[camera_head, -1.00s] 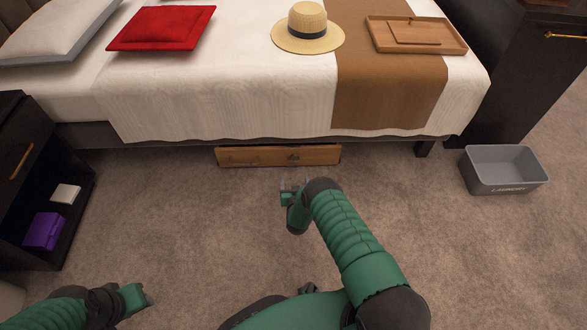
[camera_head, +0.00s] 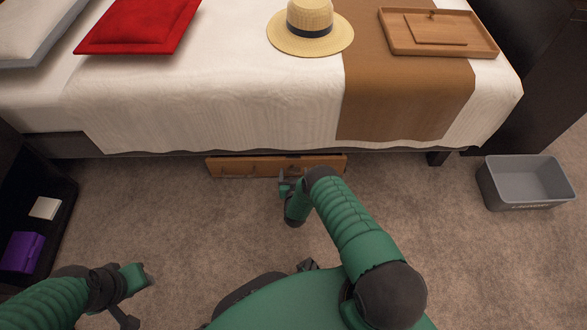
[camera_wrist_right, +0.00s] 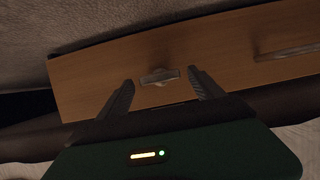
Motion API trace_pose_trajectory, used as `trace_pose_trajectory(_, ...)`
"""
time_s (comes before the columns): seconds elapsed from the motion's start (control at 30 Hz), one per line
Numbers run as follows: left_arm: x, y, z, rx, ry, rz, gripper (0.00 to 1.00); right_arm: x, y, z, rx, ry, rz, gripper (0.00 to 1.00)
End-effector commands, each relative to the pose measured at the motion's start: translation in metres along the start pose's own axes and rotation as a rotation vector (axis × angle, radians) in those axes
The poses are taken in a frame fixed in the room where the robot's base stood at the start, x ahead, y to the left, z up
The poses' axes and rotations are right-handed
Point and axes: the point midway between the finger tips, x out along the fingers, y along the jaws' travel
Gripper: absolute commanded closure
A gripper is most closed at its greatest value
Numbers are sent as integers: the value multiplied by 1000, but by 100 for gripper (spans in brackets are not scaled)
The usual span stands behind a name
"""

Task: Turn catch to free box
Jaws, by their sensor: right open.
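The wooden box (camera_head: 232,167) sits under the front edge of the bed. In the right wrist view its front panel (camera_wrist_right: 100,72) fills the middle. The small metal catch (camera_wrist_right: 160,76) is on that panel, between the fingertips of my right gripper (camera_wrist_right: 162,84) in the picture. The right gripper is open, and I see no contact with the catch. In the head view the right gripper (camera_head: 290,178) is just in front of the box and partly covers it. My left gripper (camera_head: 144,274) is low at the left, away from the box; its fingers are too small to read.
A long metal handle (camera_wrist_right: 288,52) is on the same panel. The bed (camera_head: 210,100) overhangs the box. A grey bin (camera_head: 527,182) stands on the carpet at the right, and a dark nightstand (camera_head: 62,190) at the left. The carpet between is clear.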

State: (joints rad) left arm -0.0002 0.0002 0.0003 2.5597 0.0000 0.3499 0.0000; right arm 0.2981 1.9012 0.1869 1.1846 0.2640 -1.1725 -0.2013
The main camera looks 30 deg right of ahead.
Motion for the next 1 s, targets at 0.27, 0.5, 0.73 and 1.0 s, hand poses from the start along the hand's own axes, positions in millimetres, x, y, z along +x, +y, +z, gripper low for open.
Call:
trace_pose_trajectory(0.27,0,0,0,-1,0,0,64,1,0,1,2,-2,-2,46)
trace_pose_trajectory(0.5,0,0,0,0,0,0,64,1,0,1,2,-3,-2,77)
trace_pose_trajectory(0.73,0,0,0,0,0,0,64,1,0,1,8,-3,-3,86)
trace_pose_trajectory(1.0,-2,0,0,0,0,0,64,1,3,1,86,-4,-34,86)
